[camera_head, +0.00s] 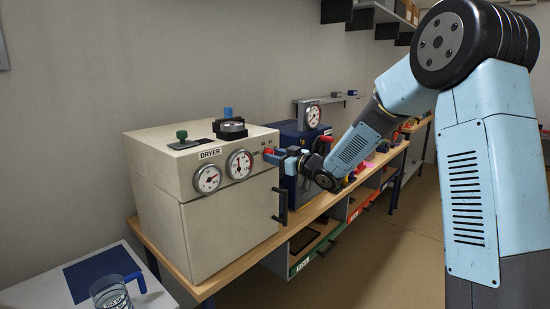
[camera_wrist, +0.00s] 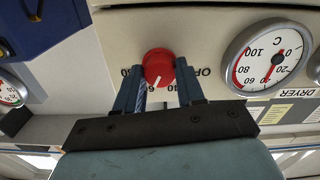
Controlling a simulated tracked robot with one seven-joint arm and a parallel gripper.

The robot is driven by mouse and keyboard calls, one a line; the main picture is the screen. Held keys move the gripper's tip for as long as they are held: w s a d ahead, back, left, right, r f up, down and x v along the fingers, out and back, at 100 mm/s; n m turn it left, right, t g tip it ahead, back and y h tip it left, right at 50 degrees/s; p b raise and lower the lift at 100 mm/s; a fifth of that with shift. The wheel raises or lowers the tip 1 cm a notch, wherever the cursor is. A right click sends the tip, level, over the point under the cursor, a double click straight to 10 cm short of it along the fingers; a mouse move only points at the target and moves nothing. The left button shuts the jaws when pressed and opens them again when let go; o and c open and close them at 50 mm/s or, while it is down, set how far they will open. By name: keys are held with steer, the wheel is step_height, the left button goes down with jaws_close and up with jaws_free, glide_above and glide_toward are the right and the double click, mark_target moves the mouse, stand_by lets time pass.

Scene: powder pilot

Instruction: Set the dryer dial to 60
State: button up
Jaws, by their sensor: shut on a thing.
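The dryer (camera_head: 215,235) is a beige cabinet on the bench at the left of the head view, with its label above two round gauges. Its red dial (camera_wrist: 158,62) shows in the wrist view, which is upside down. My gripper (camera_wrist: 160,78) is shut on the dial, one finger on each side. My gripper also reaches the dryer's front in the head view (camera_head: 276,155).
The temperature gauge (camera_wrist: 270,56) is beside the dial. A black door handle (camera_head: 281,206) sticks out below my gripper. A blue machine (camera_head: 290,135) stands close behind the dryer. A glass beaker (camera_head: 110,293) stands on the near table. The floor at right is clear.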

steer(key=shift+d, duration=0.1)
steer(key=o, duration=1)
steer(key=v, duration=1.3)
steer(key=shift+s+d+f, duration=0.1)
steer(key=shift+d, duration=0.15)
